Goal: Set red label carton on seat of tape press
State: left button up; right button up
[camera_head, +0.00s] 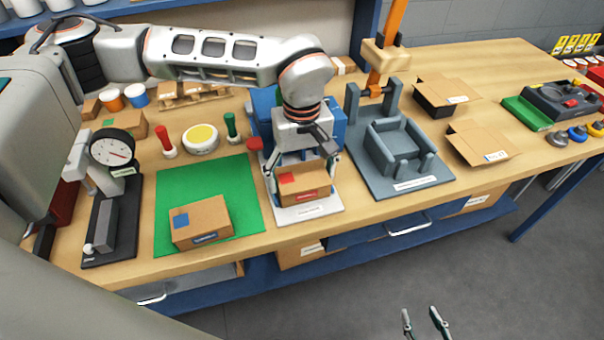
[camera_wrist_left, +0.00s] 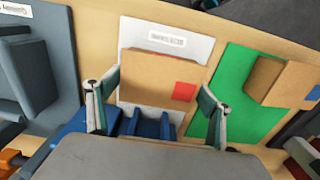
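The red label carton (camera_head: 308,193), a brown box with a red patch, is on a white plate (camera_head: 310,212) in front of a blue fixture. My left gripper (camera_head: 302,172) points down over it, one finger on each side. In the left wrist view the carton (camera_wrist_left: 150,80) lies between the fingertips (camera_wrist_left: 160,85), which are close to its sides; firm contact is not clear. The tape press (camera_head: 425,175) is grey with an orange column and stands to the right. Its walled seat (camera_head: 400,146) is empty. My right gripper (camera_head: 423,320) is open and empty beyond the table's front edge.
A carton with a blue patch (camera_head: 202,222) sits on a green mat (camera_head: 237,178) left of the plate. A dial gauge (camera_head: 112,148) stands further left. The press's orange column (camera_head: 388,45) rises behind its seat. Open cartons (camera_head: 480,143) lie right of the press.

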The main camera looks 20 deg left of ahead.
aim_at(302, 175)
pick_arm(q)
jog(key=shift+o, duration=0.6)
jog(key=shift+r, duration=0.15)
jog(key=shift+r, duration=0.35)
notch_tip(302, 175, up, 11)
jog(key=shift+r, duration=0.2)
